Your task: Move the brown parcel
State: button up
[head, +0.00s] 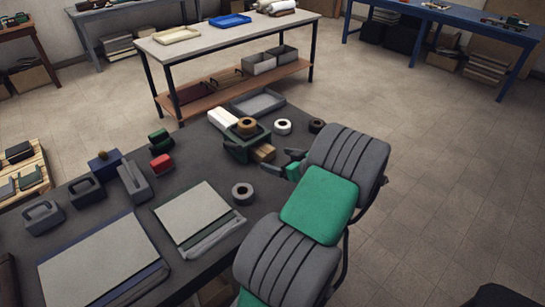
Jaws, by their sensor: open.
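The brown parcel (264,153) appears as a small tan-brown block on the dark grey table (205,160). It sits against the right side of a dark green holder (236,152), and I cannot tell whether they touch. My gripper (281,162) is just right of the parcel, with its dark fingers apart and pointing toward it. Nothing shows between the fingers. My arm comes in from the lower right and covers part of the table's right side.
A brown tape roll (246,126) sits at the green holder. White boxes (222,119), a white roll (283,127), a dark roll (317,125) and a grey tray (258,103) lie behind. A grey roll (242,193) and flat boards (105,262) lie nearer.

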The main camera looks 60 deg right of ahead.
aim_at(268, 156)
jog(key=shift+s, duration=0.1)
jog(key=shift+d, duration=0.1)
jog(key=shift+w, duration=0.25)
jog(key=p+x, duration=0.1)
jog(key=x, duration=0.6)
jog(key=shift+w+d+f, duration=0.1)
jog(key=shift+c, duration=0.2)
